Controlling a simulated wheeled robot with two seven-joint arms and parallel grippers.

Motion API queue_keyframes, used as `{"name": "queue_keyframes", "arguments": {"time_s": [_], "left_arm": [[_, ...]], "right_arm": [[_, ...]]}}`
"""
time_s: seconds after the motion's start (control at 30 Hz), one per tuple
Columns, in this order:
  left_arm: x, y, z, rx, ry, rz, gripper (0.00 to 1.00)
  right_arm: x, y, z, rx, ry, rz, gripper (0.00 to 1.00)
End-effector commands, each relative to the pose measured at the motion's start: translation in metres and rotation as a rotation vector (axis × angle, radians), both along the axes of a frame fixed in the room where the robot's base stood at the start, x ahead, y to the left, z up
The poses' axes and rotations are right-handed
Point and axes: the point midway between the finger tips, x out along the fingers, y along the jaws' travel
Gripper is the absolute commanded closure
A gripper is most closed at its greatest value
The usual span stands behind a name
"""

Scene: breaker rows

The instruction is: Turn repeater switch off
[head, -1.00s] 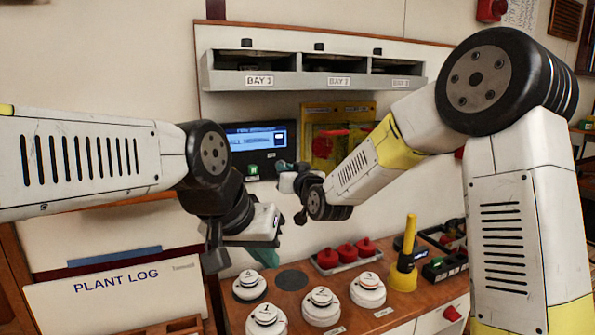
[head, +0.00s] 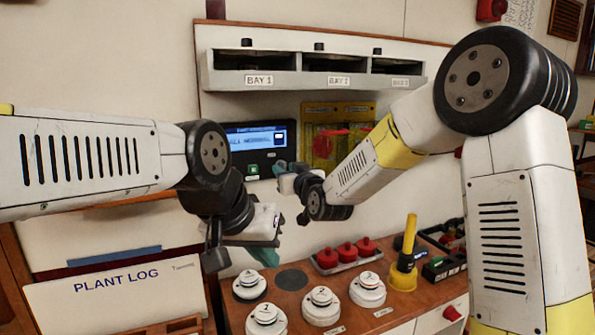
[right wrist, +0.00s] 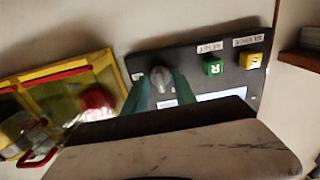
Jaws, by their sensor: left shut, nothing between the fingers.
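A dark control panel with a lit blue screen (head: 257,140) is on the wall. In the right wrist view, a grey rotary knob (right wrist: 160,78) sits on this panel, beside the green R button (right wrist: 213,67) and a yellow button (right wrist: 250,61). My right gripper (right wrist: 161,82) has its green fingers on either side of the knob; I cannot tell whether they touch it. In the head view my right gripper (head: 284,172) is at the panel's lower right, and the knob is not made out there. My left gripper (head: 264,256) is shut and empty, above the bench and apart from the panel.
A yellow-framed case (head: 322,112) with red parts is right of the panel. Shelf bays (head: 310,82) are above. A plant log (head: 120,295) is lower left.

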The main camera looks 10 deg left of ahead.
Motion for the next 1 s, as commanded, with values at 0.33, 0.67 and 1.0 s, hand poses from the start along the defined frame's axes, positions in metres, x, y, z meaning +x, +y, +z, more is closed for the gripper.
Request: {"name": "queue_keyframes", "arguments": {"time_s": [0.33, 0.67, 1.0], "left_arm": [[0.0, 0.0, 0.0, 0.0, 0.0, 0.0, 1.0], [0.0, 0.0, 0.0, 0.0, 0.0, 0.0, 1.0], [0.0, 0.0, 0.0, 0.0, 0.0, 0.0, 1.0]], "right_arm": [[-0.012, -0.008, 0.002, 0.002, -0.002, 0.0, 0.67], [-0.056, -0.038, 0.001, 0.001, -0.001, -0.001, 0.67], [-0.065, -0.044, 0.0, 0.0, 0.0, 0.0, 0.67]]}}
